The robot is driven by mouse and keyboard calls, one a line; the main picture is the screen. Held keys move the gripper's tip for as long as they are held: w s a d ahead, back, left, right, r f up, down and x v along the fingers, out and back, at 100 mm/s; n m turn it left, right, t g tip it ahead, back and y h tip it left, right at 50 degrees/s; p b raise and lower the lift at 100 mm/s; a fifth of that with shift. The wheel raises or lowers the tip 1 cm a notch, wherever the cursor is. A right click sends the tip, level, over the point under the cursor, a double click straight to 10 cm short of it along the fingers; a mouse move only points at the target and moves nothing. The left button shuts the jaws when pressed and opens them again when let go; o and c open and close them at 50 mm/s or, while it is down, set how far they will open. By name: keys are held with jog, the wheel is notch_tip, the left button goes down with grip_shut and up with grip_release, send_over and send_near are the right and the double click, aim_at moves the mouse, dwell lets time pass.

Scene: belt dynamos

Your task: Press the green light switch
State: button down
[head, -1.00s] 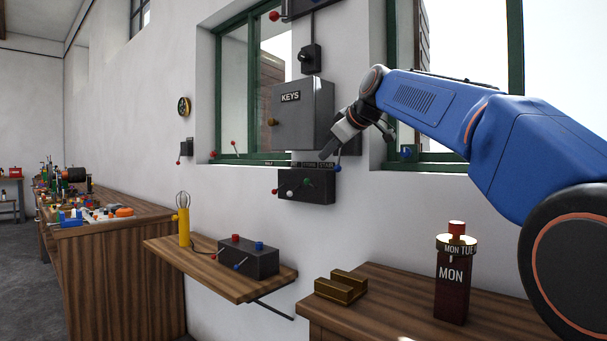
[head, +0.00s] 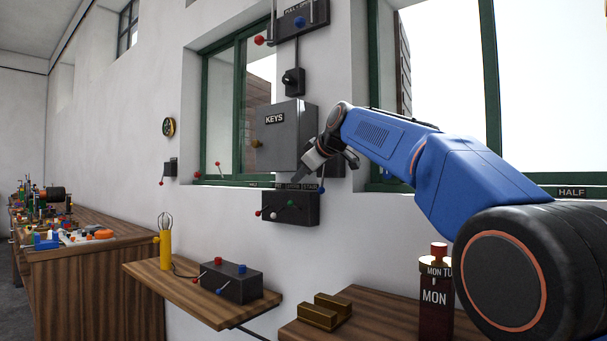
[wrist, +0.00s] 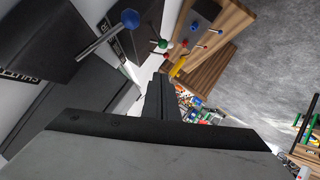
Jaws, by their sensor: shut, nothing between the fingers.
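The dark switch box (head: 284,218) is on the wall under the window sill. It bears small levers with coloured knobs; the green knob (head: 291,204) is near its middle, beside a white knob (head: 274,216). In the wrist view the green knob (wrist: 163,43) shows beyond the fingertips, and a blue knob (wrist: 130,20) on a metal rod is nearer, to its left. My gripper (head: 302,178) is just above the switch box, pointing down and left. Its fingers (wrist: 160,82) are shut and empty. I see a gap between them and the green knob in the wrist view.
The grey KEYS cabinet (head: 285,140) is on the wall beside my wrist. Below are a wooden shelf (head: 185,304) with a yellow lamp (head: 165,245) and a switch block (head: 230,285). A workbench (head: 95,290) with many parts stands left. The air before the wall is free.

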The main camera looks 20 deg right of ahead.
jog(key=w+f, duration=0.6)
jog(key=shift+a, duration=0.15)
